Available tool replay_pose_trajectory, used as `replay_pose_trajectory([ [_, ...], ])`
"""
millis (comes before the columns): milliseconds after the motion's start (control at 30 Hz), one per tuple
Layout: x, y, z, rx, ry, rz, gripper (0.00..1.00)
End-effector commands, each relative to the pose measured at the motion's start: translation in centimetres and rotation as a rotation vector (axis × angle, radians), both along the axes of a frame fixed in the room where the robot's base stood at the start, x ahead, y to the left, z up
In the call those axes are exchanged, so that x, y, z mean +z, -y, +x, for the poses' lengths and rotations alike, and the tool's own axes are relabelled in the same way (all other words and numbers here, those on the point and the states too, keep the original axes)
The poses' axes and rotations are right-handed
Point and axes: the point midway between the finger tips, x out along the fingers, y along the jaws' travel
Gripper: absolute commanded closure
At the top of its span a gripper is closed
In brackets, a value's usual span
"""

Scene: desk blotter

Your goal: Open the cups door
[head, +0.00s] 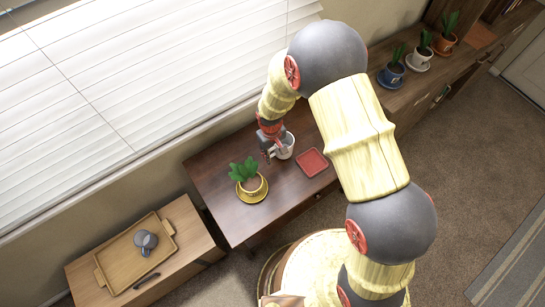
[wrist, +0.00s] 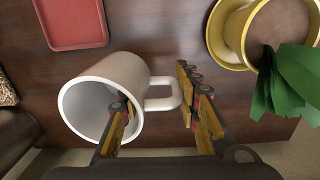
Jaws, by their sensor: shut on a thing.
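No door that I can identify as the cups door shows in either view. A white mug (head: 286,150) stands on the dark wooden desk (head: 222,205). In the wrist view the mug (wrist: 128,72) has its opening toward the lower left and its handle toward the right. My gripper (wrist: 155,92) is shut on the mug, with one finger inside the mug's opening and the other outside beyond the handle. In the head view my gripper (head: 268,147) is at the mug's left side, and my arm arches over the desk's right part.
A red square tray (head: 312,162) lies right of the mug. A potted plant (head: 251,181) on a yellow saucer stands left. A lower bench (head: 190,222) bears a wooden tray (head: 103,280) with a grey mug (head: 146,240). Several potted plants line a cabinet (head: 405,98) at right.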

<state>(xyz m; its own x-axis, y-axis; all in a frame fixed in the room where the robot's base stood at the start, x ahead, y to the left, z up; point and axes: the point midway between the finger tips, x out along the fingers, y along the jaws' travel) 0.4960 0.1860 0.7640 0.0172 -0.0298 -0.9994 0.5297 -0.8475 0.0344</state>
Motion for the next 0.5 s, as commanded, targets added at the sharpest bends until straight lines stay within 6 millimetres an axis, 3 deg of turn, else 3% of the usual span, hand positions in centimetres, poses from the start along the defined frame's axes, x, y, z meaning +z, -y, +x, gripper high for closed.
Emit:
replay_pose_trajectory([
  [233,-1.3,-0.1,1.1,0.000,0.001,0.001,1.00],
  [400,-3.9,-0.1,1.0,0.001,-0.002,-0.001,1.00],
  [500,-4.3,-0.1,1.1,0.001,0.001,0.001,1.00],
])
